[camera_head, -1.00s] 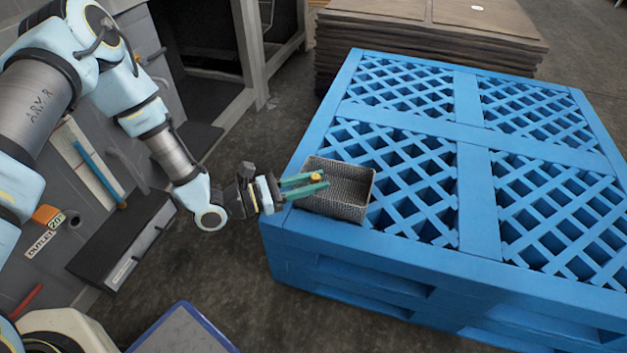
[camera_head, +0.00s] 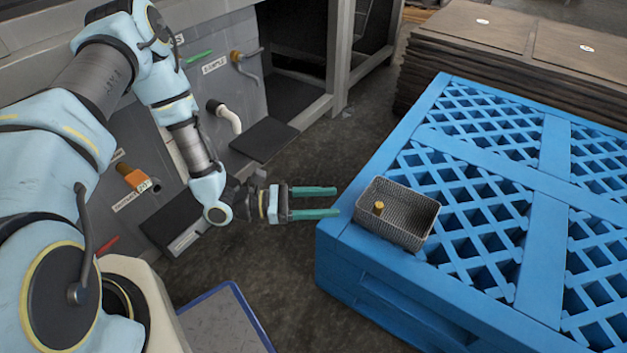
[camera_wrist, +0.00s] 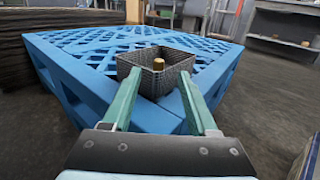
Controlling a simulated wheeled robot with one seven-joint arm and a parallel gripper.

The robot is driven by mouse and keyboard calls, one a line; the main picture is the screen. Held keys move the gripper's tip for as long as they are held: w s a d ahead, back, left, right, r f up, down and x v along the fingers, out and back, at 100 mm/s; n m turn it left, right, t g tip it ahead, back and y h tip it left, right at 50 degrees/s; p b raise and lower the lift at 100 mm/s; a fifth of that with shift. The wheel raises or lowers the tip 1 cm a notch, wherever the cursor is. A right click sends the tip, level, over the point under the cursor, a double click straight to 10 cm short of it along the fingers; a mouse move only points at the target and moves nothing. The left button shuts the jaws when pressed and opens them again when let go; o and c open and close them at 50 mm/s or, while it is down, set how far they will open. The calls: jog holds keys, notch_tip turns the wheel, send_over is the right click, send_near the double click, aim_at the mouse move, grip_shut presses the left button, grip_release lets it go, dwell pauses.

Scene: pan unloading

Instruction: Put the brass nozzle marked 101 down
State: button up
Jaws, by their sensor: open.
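The brass nozzle (camera_head: 378,208) stands inside a grey wire-mesh basket (camera_head: 412,237), near its left wall. Its marking is too small to read. It also shows in the wrist view (camera_wrist: 158,64), inside the basket (camera_wrist: 141,81). The basket sits on the near left corner of the blue pallet (camera_head: 345,237). My gripper (camera_head: 336,203) is open and empty, with its two green fingers apart. The fingertips lie just left of the basket in the head view, clear of the nozzle. The wrist view shows the fingers (camera_wrist: 154,78) pointing toward the basket with nothing between them.
A stack of brown sheets (camera_head: 500,60) stands behind the pallet. A grey workbench with labelled fittings (camera_head: 215,65) is at the left. A blue-edged plate (camera_head: 225,325) is at the bottom. The pallet's lattice top right of the basket is clear.

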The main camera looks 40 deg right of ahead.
jog(key=shift+w+a, duration=0.1)
jog(key=shift+w+a+r+m+y, duration=0.1)
jog(key=shift+a+r+m+y, duration=0.1)
jog(key=shift+r+m+y, duration=0.15)
jog(key=w+a+r+m+t+y, duration=0.4)
jog(key=w+a+r, duration=0.1)
jog(key=a, duration=0.7)
jog(key=w+a+r+m+t+y, duration=0.3)
jog(key=w+a+r+y, duration=0.2)
jog(key=a+r, duration=0.3)
jog(key=w+a+r+m+t+y, duration=0.4)
jog(key=w+a+r, duration=0.3)
jog(key=a, duration=0.9)
jog(key=shift+w+a+m+t+y, duration=0.15)
jog(key=shift+m+t+y, duration=0.2)
jog(key=shift+y, duration=0.2)
jog(key=shift+r, duration=0.2)
notch_tip(320, 180, up, 31)
jog(key=p, duration=3.1)
